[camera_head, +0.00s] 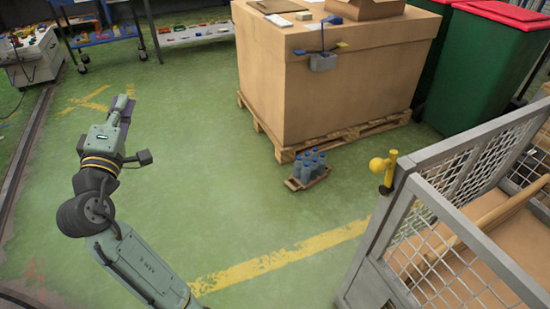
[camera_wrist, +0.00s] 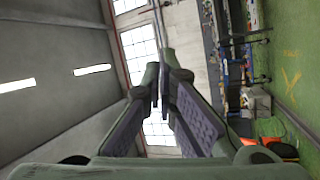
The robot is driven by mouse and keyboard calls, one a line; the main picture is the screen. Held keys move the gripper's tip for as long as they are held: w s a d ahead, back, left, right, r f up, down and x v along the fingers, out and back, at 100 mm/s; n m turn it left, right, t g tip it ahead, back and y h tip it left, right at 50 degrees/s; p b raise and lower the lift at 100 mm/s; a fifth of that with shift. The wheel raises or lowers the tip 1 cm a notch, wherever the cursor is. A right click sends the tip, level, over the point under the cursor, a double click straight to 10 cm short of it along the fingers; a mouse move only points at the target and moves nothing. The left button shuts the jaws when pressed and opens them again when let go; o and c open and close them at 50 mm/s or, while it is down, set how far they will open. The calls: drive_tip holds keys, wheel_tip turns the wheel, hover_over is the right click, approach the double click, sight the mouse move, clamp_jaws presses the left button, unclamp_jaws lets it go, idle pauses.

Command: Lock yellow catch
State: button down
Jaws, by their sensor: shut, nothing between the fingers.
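The yellow catch (camera_head: 391,168) shows in the head view at the near left corner of a grey mesh cage (camera_head: 420,200). It has a round yellow knob on its left side and a short upright yellow post. From this view I cannot tell whether it is locked. My gripper (camera_head: 126,103) is at the left of the head view, well apart from the catch, over open green floor. In the wrist view my gripper (camera_wrist: 158,78) has its fingertips together with nothing between them. The catch does not show in the wrist view.
A big cardboard box (camera_head: 335,85) stands on a wooden pallet (camera_head: 330,141) behind the catch. A small crate of bottles (camera_head: 307,181) sits on the floor left of the catch. Green bins (camera_head: 490,70) stand at the right back. Green floor (camera_head: 240,215) between my arm and the cage is clear.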

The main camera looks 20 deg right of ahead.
drive_tip(key=s+d+f+m+g+h, duration=0.15)
drive_tip(key=d+f+g+h, duration=0.3)
drive_tip(key=d, duration=0.45)
drive_tip(key=s+d+f+m+g+h, duration=0.1)
drive_tip(key=s+d+f+g+h, duration=0.3)
drive_tip(key=d, duration=0.4)
drive_tip(key=s+d+f+m+g+h, duration=0.2)
drive_tip(key=d+f+g+h, duration=0.3)
drive_tip(key=d, duration=0.4)
drive_tip(key=s+d+f+m+g, duration=0.1)
drive_tip(key=s+d+m+g, duration=0.1)
drive_tip(key=s+d+g, duration=0.3)
drive_tip(key=s+g+b, duration=0.1)
drive_tip(key=s+g, duration=0.3)
drive_tip(key=g, duration=0.1)
drive_tip(key=shift+s+d+f, duration=0.25)
drive_tip(key=shift+d+f, duration=0.1)
drive_tip(key=shift+f, duration=0.05)
drive_tip(key=shift+d+m, duration=0.1)
drive_tip(key=shift+m, duration=0.15)
drive_tip(key=s+r+p+x, duration=0.1)
drive_tip(key=p+x, duration=0.3)
drive_tip(key=x, duration=0.8)
drive_tip(key=shift+s, duration=0.75)
drive_tip(key=shift+d+r+y, duration=0.15)
drive_tip(key=shift+r+y, duration=0.05)
drive_tip(key=shift+y, duration=0.05)
